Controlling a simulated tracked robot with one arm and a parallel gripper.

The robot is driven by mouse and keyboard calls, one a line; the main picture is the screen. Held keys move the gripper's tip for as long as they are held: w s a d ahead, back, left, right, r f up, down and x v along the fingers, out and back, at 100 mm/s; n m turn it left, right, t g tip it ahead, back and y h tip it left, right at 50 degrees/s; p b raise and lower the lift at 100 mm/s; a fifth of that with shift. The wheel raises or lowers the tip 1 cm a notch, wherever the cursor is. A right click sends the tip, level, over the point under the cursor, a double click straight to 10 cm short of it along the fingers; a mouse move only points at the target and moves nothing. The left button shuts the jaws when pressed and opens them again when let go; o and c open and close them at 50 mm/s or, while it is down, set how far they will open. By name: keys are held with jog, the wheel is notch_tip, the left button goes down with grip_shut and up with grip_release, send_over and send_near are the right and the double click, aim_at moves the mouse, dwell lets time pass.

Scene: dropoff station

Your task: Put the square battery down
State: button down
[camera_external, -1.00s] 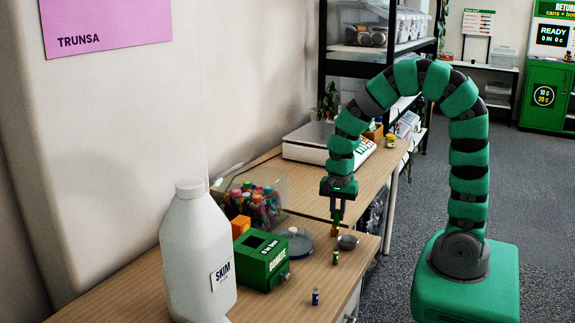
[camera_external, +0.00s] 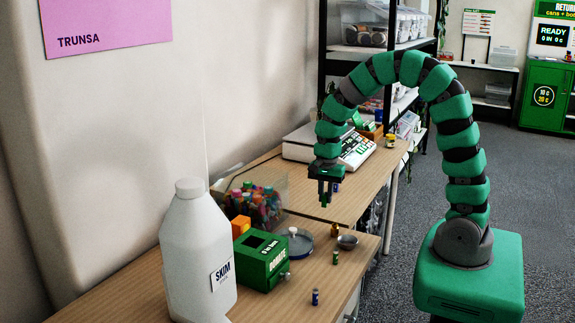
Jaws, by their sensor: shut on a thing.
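My gripper (camera_external: 325,196) points down above the wooden counter (camera_external: 376,246), in front of the weighing scale. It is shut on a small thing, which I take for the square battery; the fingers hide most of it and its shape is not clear. Several small cells stand apart on the counter below: a brown-topped one (camera_external: 334,229) beside the small metal bowl (camera_external: 347,241), a green and gold one (camera_external: 335,257), and a blue one (camera_external: 315,297) near the front edge.
A green DONATE box (camera_external: 263,262), an orange block (camera_external: 241,226), a round grey-blue lid or dish (camera_external: 301,246) and a large white SKIM jug (camera_external: 197,256) stand left. Behind are a clear bin of colourful items (camera_external: 253,203) and the scale (camera_external: 305,143). Bare counter shows near the front.

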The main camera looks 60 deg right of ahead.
jog(key=shift+m, duration=0.6)
jog(key=w+d+p, duration=0.1)
jog(key=w+d, duration=0.2)
jog(key=d, duration=0.1)
jog(key=w+d+p, duration=0.2)
jog(key=d, duration=0.3)
jog(key=w+d+f+p, duration=0.1)
jog(key=w+d, duration=0.2)
jog(key=d, duration=0.1)
jog(key=shift+w+d, duration=0.3)
jog(key=shift+d, duration=0.05)
jog(key=shift+w+d+f, duration=0.15)
jog(key=shift+d, duration=0.4)
jog(key=shift+w, duration=0.1)
jog(key=w+d, duration=0.1)
jog(key=w, duration=0.4)
jog(key=w+d+f, duration=0.1)
jog(key=w+d, duration=0.1)
jog(key=w, duration=0.2)
jog(key=w+d, duration=0.2)
jog(key=w, duration=0.3)
jog(key=shift+w+d+f, duration=0.2)
jog(key=shift+w, duration=0.1)
jog(key=shift+w+f, duration=0.1)
jog(key=shift+f, duration=1.7)
